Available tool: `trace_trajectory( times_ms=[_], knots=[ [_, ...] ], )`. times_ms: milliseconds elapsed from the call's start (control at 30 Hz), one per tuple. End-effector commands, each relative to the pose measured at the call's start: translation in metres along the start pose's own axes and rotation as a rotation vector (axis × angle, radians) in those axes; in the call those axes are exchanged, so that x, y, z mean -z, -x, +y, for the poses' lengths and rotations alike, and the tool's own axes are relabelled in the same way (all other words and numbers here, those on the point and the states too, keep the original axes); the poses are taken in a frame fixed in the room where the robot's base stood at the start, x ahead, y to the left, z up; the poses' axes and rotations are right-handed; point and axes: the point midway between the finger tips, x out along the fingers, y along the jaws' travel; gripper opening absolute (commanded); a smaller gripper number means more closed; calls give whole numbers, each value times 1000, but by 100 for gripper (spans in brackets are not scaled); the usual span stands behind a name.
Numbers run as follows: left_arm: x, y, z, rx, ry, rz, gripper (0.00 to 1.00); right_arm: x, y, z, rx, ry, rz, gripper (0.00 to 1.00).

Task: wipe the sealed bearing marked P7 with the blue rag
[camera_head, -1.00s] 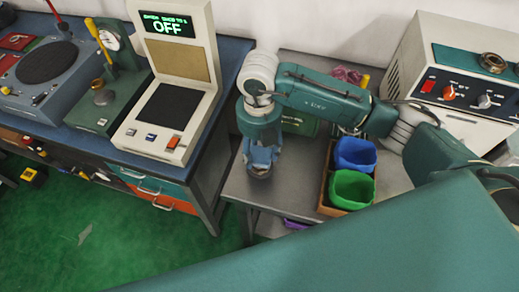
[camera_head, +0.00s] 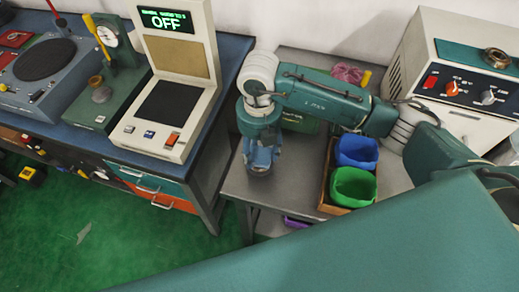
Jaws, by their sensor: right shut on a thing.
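My right gripper (camera_head: 261,168) points down, low over the left part of the grey metal table. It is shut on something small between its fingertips. Blue and grey show there, but I cannot tell whether this is the blue rag or a bearing. No P7 marking is legible anywhere. A brass-coloured ring (camera_head: 497,58) lies on top of the white machine at the right; I cannot tell if it is a bearing. My left gripper is not in view.
A wooden box with a blue bin (camera_head: 356,151) and a green bin (camera_head: 353,187) stands right of the gripper. A crumpled pink cloth (camera_head: 347,73) lies behind. The white machine (camera_head: 440,62) is at right. A blue-topped bench (camera_head: 232,50) holds a device reading OFF (camera_head: 180,62).

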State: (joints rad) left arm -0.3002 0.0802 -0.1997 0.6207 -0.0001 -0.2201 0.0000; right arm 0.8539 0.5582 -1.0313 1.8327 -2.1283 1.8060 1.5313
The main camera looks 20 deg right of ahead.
Motion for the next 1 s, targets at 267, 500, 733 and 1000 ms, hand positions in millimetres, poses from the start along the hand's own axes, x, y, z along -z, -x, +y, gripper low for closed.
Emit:
trace_trajectory(
  times_ms=[267, 500, 733, 1000],
  knots=[
    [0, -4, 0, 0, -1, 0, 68, 0, -5, 0, 0, 0, 0, 32],
    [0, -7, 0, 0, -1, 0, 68, 0, -9, 0, 0, 0, 0, 32],
    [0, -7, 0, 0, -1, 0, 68, 0, -8, 3, -1, 0, 0, 32],
    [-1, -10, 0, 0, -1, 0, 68, 1, -7, 15, -1, 0, 0, 32]
  ],
)
